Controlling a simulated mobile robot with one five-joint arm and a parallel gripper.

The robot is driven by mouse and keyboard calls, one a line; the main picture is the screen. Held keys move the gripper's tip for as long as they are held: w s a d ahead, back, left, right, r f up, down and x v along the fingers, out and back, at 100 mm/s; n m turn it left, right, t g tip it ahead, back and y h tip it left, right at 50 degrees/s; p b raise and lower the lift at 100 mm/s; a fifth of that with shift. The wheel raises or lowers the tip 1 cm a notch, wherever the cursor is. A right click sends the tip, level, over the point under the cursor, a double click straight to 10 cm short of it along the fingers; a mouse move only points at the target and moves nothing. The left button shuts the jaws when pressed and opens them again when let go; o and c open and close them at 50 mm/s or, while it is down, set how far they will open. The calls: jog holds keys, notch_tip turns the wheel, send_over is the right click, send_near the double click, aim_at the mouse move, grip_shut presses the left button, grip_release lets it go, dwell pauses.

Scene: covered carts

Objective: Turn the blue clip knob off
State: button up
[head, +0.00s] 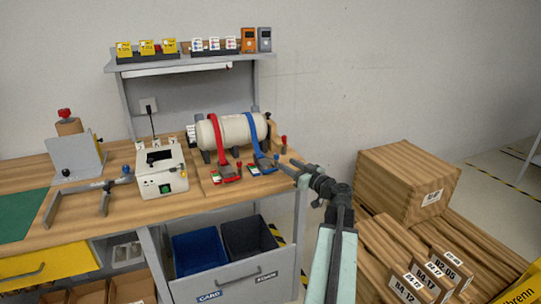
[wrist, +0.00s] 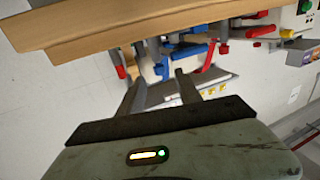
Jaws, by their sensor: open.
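A cream tank (head: 225,131) lies on the wooden bench with a red strap and a blue strap over it. The blue strap (head: 250,132) runs down to a dark clip with blue parts (head: 263,163); its small knob is too small to make out clearly. The red strap's clip (head: 227,173) lies to its left. My gripper (head: 284,168) is at the bench's right end, just right of the blue clip, pointing left. In the wrist view my gripper (wrist: 160,75) is open and empty, with blue parts (wrist: 188,51) beyond the fingers. Contact cannot be told.
A red-topped post (head: 284,143) stands behind my gripper. A white box with a green button (head: 160,171) and a grey clamp stand (head: 90,195) are to the left. An open drawer with bins (head: 232,275) juts out below the bench.

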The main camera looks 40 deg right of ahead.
aim_at(278, 158)
jog(key=shift+d+r, duration=0.1)
jog(key=shift+d, duration=0.05)
jog(key=w, duration=0.5)
jog(key=w+d, duration=0.1)
jog(key=w, duration=0.2)
jog(key=shift+s+a, duration=0.1)
grip_shut()
